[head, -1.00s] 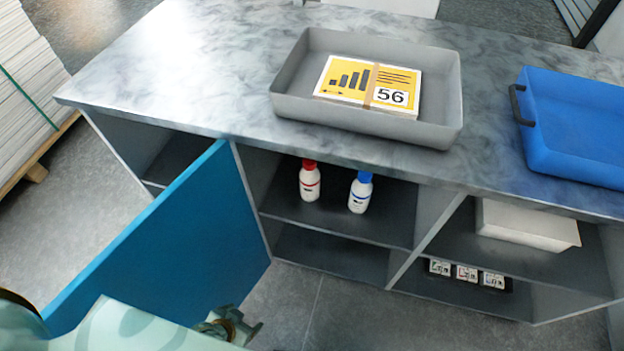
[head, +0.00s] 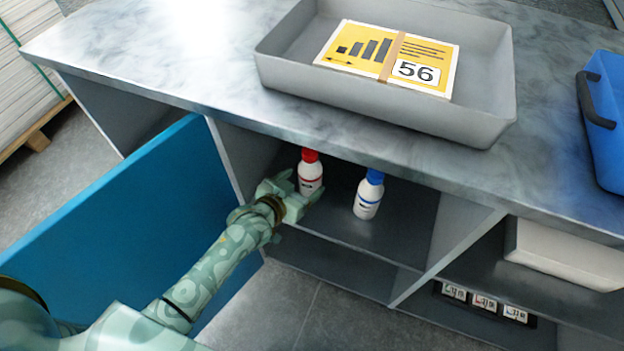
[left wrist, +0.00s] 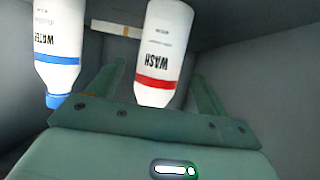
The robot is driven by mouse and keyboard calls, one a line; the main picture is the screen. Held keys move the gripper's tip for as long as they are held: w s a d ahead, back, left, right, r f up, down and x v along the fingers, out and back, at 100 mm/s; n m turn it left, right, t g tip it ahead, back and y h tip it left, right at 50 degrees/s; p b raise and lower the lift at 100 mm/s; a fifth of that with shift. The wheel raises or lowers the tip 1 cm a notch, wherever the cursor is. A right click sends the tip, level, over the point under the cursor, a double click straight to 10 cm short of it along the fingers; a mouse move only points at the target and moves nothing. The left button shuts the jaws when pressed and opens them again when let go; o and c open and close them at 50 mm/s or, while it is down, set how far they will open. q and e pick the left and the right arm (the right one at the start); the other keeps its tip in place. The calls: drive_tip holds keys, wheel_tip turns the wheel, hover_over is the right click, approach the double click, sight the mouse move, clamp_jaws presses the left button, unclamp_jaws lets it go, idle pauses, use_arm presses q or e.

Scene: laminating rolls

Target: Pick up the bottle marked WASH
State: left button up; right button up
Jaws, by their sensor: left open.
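The bottle marked WASH (head: 309,178) is white with a red cap and red band, and stands upright on the cabinet's upper shelf. In the left wrist view the WASH bottle (left wrist: 162,45) shows upside down between my two fingers, its label readable. My left gripper (head: 296,189) is at the shelf opening beside this bottle; it also shows in the left wrist view (left wrist: 158,72), open, with a gap on either side of the bottle. The right gripper is out of view.
A similar white bottle marked WATER (head: 368,196), with a blue cap, stands just right on the same shelf (head: 400,232). A blue open door (head: 120,225) is left of my arm. The worktop (head: 200,60) with a grey tray (head: 400,115) overhangs the shelf.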

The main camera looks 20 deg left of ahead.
sight(304, 184)
use_arm(q)
drive_tip(key=b+x, duration=0.1)
drive_tip(key=x, duration=0.1)
drive_tip(key=f+b+x, duration=0.1)
drive_tip(key=b+x, duration=0.1)
drive_tip(key=x, duration=0.1)
drive_tip(key=shift+s, duration=0.2)
drive_tip(key=shift+w+r, duration=0.1)
drive_tip(key=shift+r, duration=0.15)
drive_tip(key=c, duration=1.4)
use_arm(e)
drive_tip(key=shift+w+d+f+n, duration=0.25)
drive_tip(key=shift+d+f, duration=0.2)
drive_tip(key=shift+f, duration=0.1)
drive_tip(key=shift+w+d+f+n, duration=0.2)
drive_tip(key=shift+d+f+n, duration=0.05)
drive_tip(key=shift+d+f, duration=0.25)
use_arm(q)
drive_tip(key=shift+r, duration=0.1)
